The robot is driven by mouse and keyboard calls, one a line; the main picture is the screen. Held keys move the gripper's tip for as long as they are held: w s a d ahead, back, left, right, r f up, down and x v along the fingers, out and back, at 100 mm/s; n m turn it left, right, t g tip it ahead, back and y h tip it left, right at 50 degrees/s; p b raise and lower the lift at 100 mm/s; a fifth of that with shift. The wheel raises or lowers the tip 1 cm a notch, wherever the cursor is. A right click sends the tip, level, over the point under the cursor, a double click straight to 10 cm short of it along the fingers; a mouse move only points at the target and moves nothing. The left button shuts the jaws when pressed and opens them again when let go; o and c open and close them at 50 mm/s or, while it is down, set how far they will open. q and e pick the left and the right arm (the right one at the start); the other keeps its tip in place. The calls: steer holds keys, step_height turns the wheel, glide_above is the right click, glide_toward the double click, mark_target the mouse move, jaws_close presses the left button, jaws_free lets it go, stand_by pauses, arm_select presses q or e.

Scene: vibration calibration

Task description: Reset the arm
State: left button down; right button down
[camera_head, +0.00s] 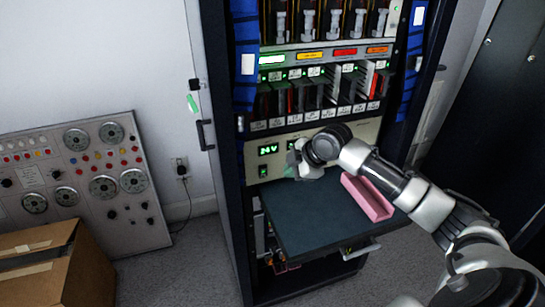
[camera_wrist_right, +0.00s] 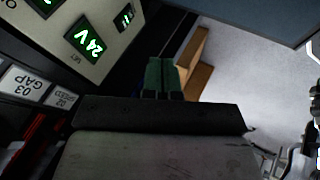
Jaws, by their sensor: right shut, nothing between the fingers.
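My right arm (camera_head: 425,200) reaches in from the right over a pull-out shelf. Its gripper (camera_head: 297,165) is in front of the instrument panel (camera_head: 340,140), close to the lit 24V display (camera_head: 268,150). The wrist hides much of the fingers in the head view. In the right wrist view the two greenish fingers (camera_wrist_right: 166,72) are together, with nothing seen between them. The 24V display (camera_wrist_right: 90,44) shows at upper left there. I cannot tell whether the gripper touches the panel. My left gripper is not in view.
A pink channel-shaped tray (camera_head: 367,197) lies on the dark shelf (camera_head: 310,218), under my right forearm. Module slots (camera_head: 318,95) with labels fill the cabinet above. The open cabinet door (camera_head: 205,100), a dial panel (camera_head: 95,185) and a cardboard box (camera_head: 35,270) stand at left.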

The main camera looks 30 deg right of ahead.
steer(key=s+a+f+m+g, duration=0.2)
steer(key=s+a+f, duration=0.9)
steer(key=a+f, duration=0.15)
steer(key=s+a+m+g+h, duration=0.1)
steer(key=s+a+m+h, duration=0.3)
steer(key=s+m, duration=1.05)
steer(key=s+a+f+n+g+y+p, duration=0.1)
steer(key=s+f+n, duration=0.1)
steer(key=f, duration=1)
steer(key=s+f+n+g+p, duration=0.1)
steer(key=s+f+n, duration=0.15)
steer(key=f, duration=0.95)
steer(key=s+d+f+p, duration=0.1)
steer(key=s+d+f, duration=0.1)
steer(key=s+f, duration=1.3)
steer(key=shift+s+d+f+g, duration=0.25)
steer(key=shift+s+d+g, duration=0.15)
steer(key=shift+s, duration=0.4)
